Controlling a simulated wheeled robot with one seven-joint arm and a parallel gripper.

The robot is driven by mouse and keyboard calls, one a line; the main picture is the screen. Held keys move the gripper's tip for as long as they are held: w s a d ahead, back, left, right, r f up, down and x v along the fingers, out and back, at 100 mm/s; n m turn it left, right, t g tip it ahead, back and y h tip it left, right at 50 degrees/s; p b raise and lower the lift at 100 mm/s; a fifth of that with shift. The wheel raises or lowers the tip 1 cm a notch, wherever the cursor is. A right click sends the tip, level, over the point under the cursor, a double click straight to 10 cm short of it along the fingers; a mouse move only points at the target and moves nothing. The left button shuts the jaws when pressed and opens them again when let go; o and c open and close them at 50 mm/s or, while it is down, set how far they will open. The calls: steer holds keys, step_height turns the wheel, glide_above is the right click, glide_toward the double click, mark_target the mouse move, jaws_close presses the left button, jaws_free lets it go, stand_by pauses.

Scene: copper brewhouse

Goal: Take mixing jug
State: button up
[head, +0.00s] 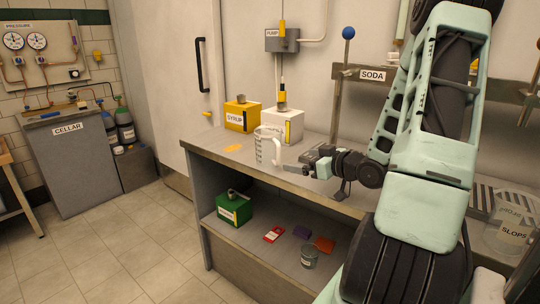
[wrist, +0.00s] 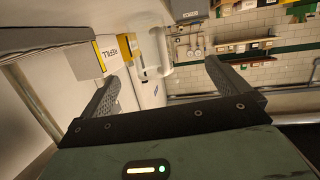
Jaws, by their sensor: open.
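The mixing jug (head: 268,149), clear with dark measuring marks, stands upright near the front edge of the counter (head: 235,163) in the head view. My gripper (head: 307,160) is open and empty, just right of the jug and apart from it, with its fingers toward it. In the wrist view my gripper (wrist: 165,82) shows both fingers spread wide with nothing held.
A yellow syrup box (head: 241,116) and a white box (head: 283,125) with a tap stand behind the jug. A rail with a SODA sign (head: 371,75) crosses behind my arm. A slops jug (head: 508,232) stands at right. The shelf below holds a green box (head: 234,208) and a tin (head: 310,257).

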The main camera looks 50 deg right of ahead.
steer(key=s+d+r+t, duration=0.2)
steer(key=s+r, duration=0.1)
steer(key=s, duration=0.1)
glide_toward(278, 134)
steer(key=shift+t, duration=0.3)
steer(key=w, duration=0.2)
steer(key=w+f, duration=0.1)
steer(key=w, duration=0.2)
steer(key=shift+w+a+f, duration=0.15)
steer(key=shift+w, duration=0.05)
steer(key=shift+w+d+r+p, duration=0.1)
steer(key=shift+w+p, duration=0.1)
steer(key=shift+w, duration=0.65)
steer(key=shift+w+d+r+p, duration=0.1)
steer(key=shift+w+r+p, duration=0.1)
steer(key=shift+w, duration=0.7)
steer(key=shift+w+d+r+p, duration=0.1)
steer(key=shift+w+p, duration=0.1)
steer(key=shift+w, duration=0.65)
steer(key=c, duration=1.3)
